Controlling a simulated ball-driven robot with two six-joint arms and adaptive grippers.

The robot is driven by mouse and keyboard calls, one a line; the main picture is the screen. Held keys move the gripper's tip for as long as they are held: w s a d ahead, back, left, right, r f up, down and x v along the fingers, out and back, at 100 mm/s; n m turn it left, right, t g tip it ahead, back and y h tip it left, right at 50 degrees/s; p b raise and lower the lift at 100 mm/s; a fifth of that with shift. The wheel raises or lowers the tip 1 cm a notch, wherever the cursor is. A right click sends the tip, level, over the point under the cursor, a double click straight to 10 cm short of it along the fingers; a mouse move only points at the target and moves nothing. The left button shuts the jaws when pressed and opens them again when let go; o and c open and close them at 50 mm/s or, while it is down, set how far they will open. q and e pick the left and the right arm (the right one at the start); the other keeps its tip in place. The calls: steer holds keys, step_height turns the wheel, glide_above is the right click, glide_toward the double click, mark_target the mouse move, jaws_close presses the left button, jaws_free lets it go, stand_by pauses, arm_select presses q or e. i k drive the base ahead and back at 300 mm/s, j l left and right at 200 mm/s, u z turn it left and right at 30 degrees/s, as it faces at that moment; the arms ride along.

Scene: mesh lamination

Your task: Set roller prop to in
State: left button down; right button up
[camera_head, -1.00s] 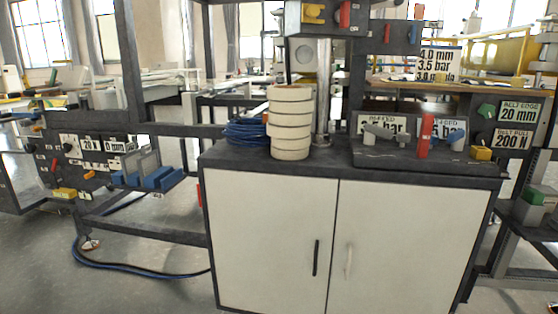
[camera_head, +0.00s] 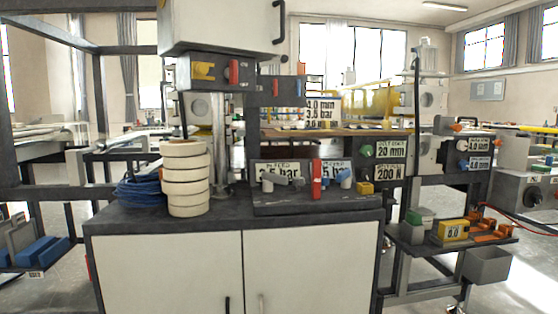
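I cannot tell which part is the roller prop; no label naming it is readable. Above is a grey box (camera_head: 215,86) with a yellow knob (camera_head: 203,70) and an upright red lever (camera_head: 234,72). Beside it, a smaller dark box (camera_head: 279,96) carries small red and blue levers. Neither of my grippers is in view.
A dark-topped white cabinet (camera_head: 165,265) stands in front, with stacked cream rolls (camera_head: 187,180) and a blue coil (camera_head: 138,191) on it. To the right are label panels (camera_head: 390,151) and a shelf with a yellow block (camera_head: 453,230). Open floor shows at far right.

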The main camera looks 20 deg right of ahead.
mark_target(443, 126)
steer(key=z, duration=1.7)
steer(key=i+l+u, duration=0.2)
steer(key=i, duration=0.25)
steer(key=i+l+u, duration=0.15)
steer(key=i, duration=0.3)
steer(key=i+l+u, duration=0.2)
steer(key=i, duration=0.2)
